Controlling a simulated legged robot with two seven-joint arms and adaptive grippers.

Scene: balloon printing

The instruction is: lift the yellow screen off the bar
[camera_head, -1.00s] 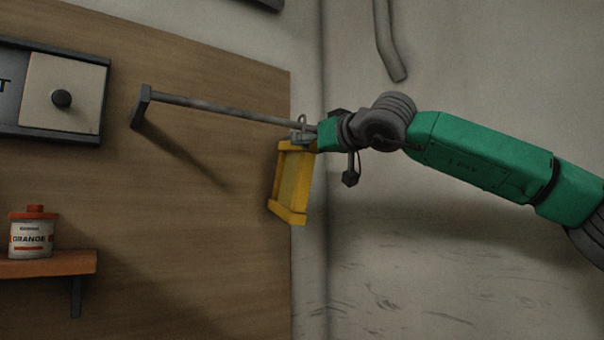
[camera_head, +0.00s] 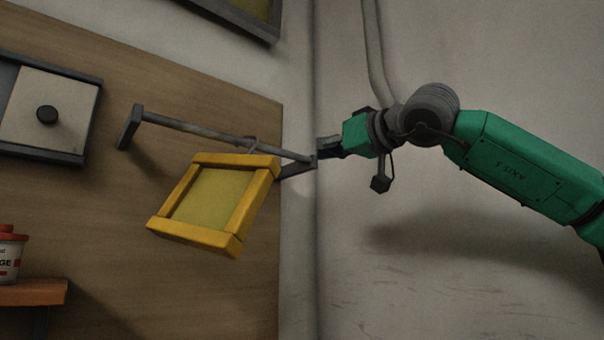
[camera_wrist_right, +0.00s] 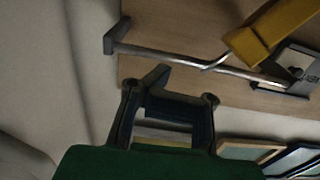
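The yellow screen (camera_head: 208,198), a framed panel, hangs by a small hook from the grey bar (camera_head: 200,132). It is tilted, away from the bar's right end. Its yellow frame also shows at the upper right of the right wrist view (camera_wrist_right: 270,30), near the bar (camera_wrist_right: 190,62). My right gripper (camera_head: 327,147) is just right of the bar's right end, apart from the screen and holding nothing that I can make out. In the right wrist view its dark fingers (camera_wrist_right: 168,100) are foreshortened, so their opening is unclear. My left gripper is not in view.
A wooden board (camera_head: 110,185) carries the bar, with a panel with a black knob (camera_head: 47,115) at left. A red-lidded can (camera_head: 8,250) stands on a small shelf (camera_head: 32,293). A pipe (camera_head: 373,55) runs down the grey wall. Space below the screen is clear.

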